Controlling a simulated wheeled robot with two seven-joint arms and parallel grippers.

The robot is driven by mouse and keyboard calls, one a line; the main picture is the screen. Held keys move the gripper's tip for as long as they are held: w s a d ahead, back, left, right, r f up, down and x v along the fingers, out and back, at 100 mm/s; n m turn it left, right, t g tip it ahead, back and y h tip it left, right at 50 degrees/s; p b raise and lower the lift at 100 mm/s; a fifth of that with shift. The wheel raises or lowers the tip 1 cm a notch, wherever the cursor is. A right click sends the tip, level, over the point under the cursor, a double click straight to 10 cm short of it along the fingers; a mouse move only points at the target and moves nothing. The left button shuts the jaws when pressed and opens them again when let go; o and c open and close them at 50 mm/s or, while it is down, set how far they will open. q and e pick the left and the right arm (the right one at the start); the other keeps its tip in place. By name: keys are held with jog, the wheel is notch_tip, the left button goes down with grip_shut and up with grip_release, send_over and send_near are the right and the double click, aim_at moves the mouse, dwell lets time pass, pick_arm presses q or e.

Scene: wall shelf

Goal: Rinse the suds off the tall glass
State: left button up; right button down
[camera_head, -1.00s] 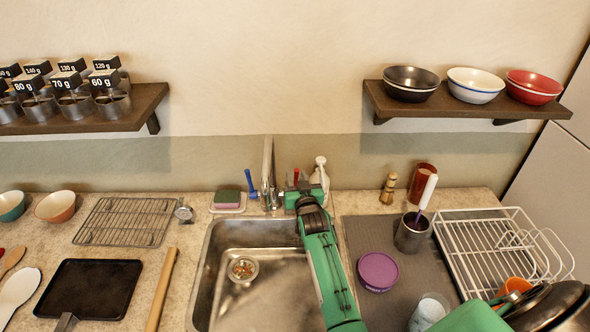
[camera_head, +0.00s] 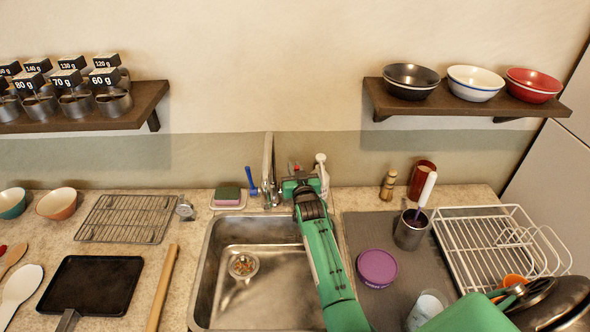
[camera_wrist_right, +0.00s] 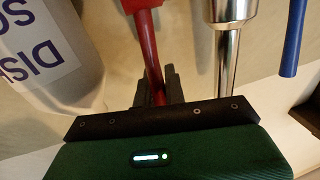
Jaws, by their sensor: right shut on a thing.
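The tall glass (camera_head: 427,306), with whitish foam showing in it, stands on the grey mat at the bottom; its lower part is cut off or hidden. My right gripper (camera_head: 297,180) is behind the sink, just right of the tap (camera_head: 267,165). In the right wrist view its dark fingers (camera_wrist_right: 165,88) are shut on a red handle (camera_wrist_right: 148,45), beside the chrome tap post (camera_wrist_right: 228,60). The red handle's tip shows in the head view (camera_head: 297,168). No water stream is visible in the sink (camera_head: 225,290). My left gripper is not in view.
A soap bottle (camera_head: 321,172) stands close right of my gripper. A blue handle (camera_head: 252,185) and a sponge (camera_head: 228,195) are left of the tap. A purple-lidded tub (camera_head: 377,268), a metal cup (camera_head: 410,232) and a dish rack (camera_head: 465,212) are right.

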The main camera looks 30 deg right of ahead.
jog(key=shift+f, duration=0.1)
jog(key=shift+s+f+b, duration=0.1)
jog(key=shift+b, duration=0.35)
jog(key=b, duration=0.1)
jog(key=s+t+b, duration=0.1)
jog(key=b, duration=0.1)
jog(key=shift+a+f+t, duration=0.1)
jog(key=shift+a+t, duration=0.15)
jog(key=shift+t, duration=0.05)
jog(key=shift+s+a+r+t+b, duration=0.15)
jog(key=shift+r+t+b, duration=0.15)
jog(key=shift+b, duration=0.15)
jog(key=c, duration=1.5)
grip_release()
jog(key=shift+s, duration=0.1)
